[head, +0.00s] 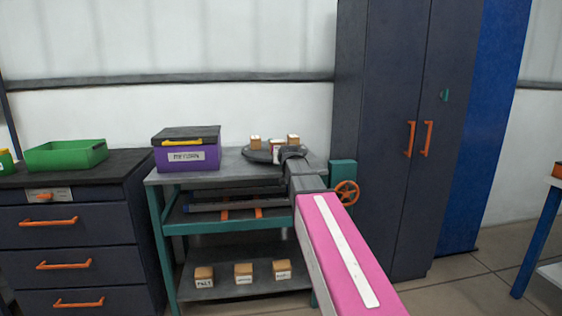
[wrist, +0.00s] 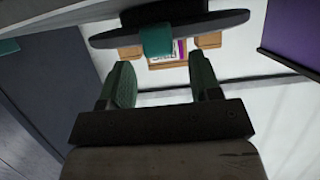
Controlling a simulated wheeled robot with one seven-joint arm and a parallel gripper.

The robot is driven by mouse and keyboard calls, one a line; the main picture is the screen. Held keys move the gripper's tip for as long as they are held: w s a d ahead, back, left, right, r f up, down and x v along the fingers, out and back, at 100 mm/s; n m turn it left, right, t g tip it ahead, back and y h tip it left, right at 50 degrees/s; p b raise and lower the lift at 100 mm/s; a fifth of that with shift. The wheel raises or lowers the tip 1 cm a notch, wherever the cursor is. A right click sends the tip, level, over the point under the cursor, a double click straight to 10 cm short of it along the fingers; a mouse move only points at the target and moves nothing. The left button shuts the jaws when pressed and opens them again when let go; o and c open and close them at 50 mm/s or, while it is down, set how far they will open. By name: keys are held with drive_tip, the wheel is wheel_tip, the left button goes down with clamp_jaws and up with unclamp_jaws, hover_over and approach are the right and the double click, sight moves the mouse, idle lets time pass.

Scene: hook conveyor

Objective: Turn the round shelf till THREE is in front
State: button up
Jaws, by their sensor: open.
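The round shelf (head: 255,156) is a dark grey disc on the workbench top, with small tan boxes on it. In the wrist view the round shelf (wrist: 205,27) appears at the top, upside down, with a teal tab (wrist: 157,40) on its rim. Behind the tab is a tan box (wrist: 181,61) with a coloured label, its words too small to read. My gripper (wrist: 162,70) is open and empty, its two green-padded fingers apart, short of the tab, which lies roughly between them. In the head view my gripper (head: 291,152) hides the shelf's right front.
A purple box with a black lid (head: 187,160) stands left of the shelf on the workbench (head: 228,165). Labelled tan boxes (head: 243,273) sit on the lower shelf. An orange valve wheel (head: 347,193) and dark cabinet (head: 390,120) are at right.

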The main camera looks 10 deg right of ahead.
sight(261, 159)
drive_tip(key=x, duration=0.4)
drive_tip(key=shift+w, duration=0.1)
drive_tip(key=shift+c, duration=0.3)
clamp_jaws()
drive_tip(key=shift+a, duration=0.1)
drive_tip(key=shift+w+a+m+h, duration=0.1)
drive_tip(key=shift+a+m+h, duration=0.5)
drive_tip(key=shift+a, duration=0.4)
drive_tip(key=shift+w+a+m+h, duration=0.1)
drive_tip(key=shift+a+m+h, duration=0.5)
drive_tip(key=shift+a, duration=0.4)
drive_tip(key=shift+w+a+m+g+h, duration=0.35)
drive_tip(key=shift+a+m+h, duration=0.35)
drive_tip(key=shift+a, duration=0.25)
drive_tip(key=shift+w+a+m+g+h, duration=0.25)
drive_tip(key=shift+w+a+m+h, duration=0.2)
drive_tip(key=shift+a+h, duration=0.45)
drive_tip(key=shift+w+a+m+g+h, duration=0.3)
drive_tip(key=shift+a+m+h, duration=0.35)
drive_tip(key=shift+a, duration=0.4)
